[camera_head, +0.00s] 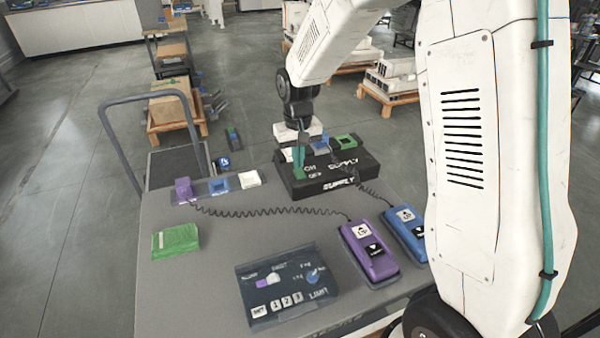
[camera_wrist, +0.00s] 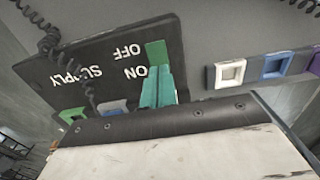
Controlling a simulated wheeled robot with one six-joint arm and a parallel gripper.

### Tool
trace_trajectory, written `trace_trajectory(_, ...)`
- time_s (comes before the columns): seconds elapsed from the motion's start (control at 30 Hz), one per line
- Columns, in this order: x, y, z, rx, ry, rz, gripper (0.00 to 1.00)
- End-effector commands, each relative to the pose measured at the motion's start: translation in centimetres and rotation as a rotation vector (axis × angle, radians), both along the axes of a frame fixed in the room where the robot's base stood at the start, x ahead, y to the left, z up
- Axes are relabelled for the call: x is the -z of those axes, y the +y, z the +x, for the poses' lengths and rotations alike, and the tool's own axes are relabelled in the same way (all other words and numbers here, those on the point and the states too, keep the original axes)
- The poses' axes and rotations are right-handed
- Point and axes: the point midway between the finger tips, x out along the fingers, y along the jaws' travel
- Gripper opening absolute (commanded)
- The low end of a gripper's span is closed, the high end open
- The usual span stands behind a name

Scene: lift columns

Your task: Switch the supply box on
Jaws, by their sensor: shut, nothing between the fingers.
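The black supply box (camera_head: 335,184) stands at the table's far edge, with white SUPPLY, ON and OFF lettering. The wrist view shows its top (camera_wrist: 60,72) upside down. A green switch piece (camera_wrist: 156,52) lies beside the OFF lettering there. My gripper (camera_wrist: 157,92) has teal fingers, closed together with nothing between them, beside the ON lettering. The fingertips are close to the green piece; I cannot tell whether they touch it. In the head view my gripper (camera_head: 299,158) points down at the box's left part and partly hides the switch.
A purple pendant (camera_head: 368,250) and a blue pendant (camera_head: 404,234) with coiled cables lie on the right. A LIGHT control panel (camera_head: 287,287) is in front. A green block (camera_head: 175,241) lies left. A socket strip (camera_head: 200,189) sits at the table's back left.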

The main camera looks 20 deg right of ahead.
Motion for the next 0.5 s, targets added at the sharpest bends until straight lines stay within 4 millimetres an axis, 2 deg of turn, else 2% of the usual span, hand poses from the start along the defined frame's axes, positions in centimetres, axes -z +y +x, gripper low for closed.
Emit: trace_trajectory(0.5,0.8,0.0,0.0,0.0,0.0,0.0,0.0)
